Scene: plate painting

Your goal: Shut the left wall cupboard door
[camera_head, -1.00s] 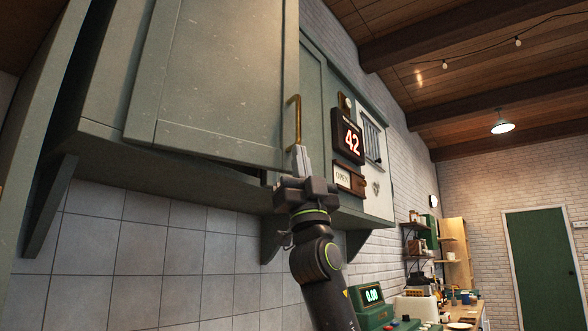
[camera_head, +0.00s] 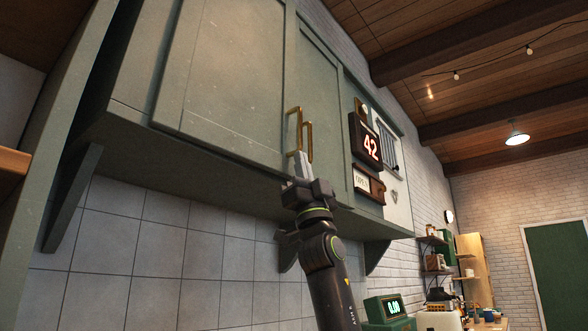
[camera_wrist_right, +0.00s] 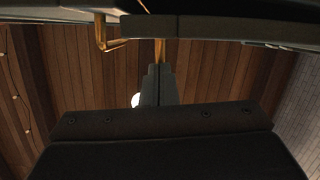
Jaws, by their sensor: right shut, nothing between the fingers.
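The left wall cupboard door (camera_head: 235,75) is a grey-green panel with a brass handle (camera_head: 292,130) near its lower right edge. It sits close to the cupboard front; I cannot tell whether it is fully flush. The neighbouring right door (camera_head: 325,90) has its own brass handle (camera_head: 308,143). My right gripper (camera_head: 300,160) is shut and empty, its fingertips pointing up by the left door's lower right corner, just below the handles. In the wrist view the shut fingers (camera_wrist_right: 159,85) stand near a dark panel edge (camera_wrist_right: 220,28). Contact is unclear. My left gripper is out of view.
The cupboard underside (camera_head: 200,153) and a support bracket (camera_head: 72,197) lie left of my arm. A sign reading 42 (camera_head: 366,147) and a smaller sign (camera_head: 367,184) hang to the right. A green till (camera_head: 388,308) stands below. Tiled wall lies behind.

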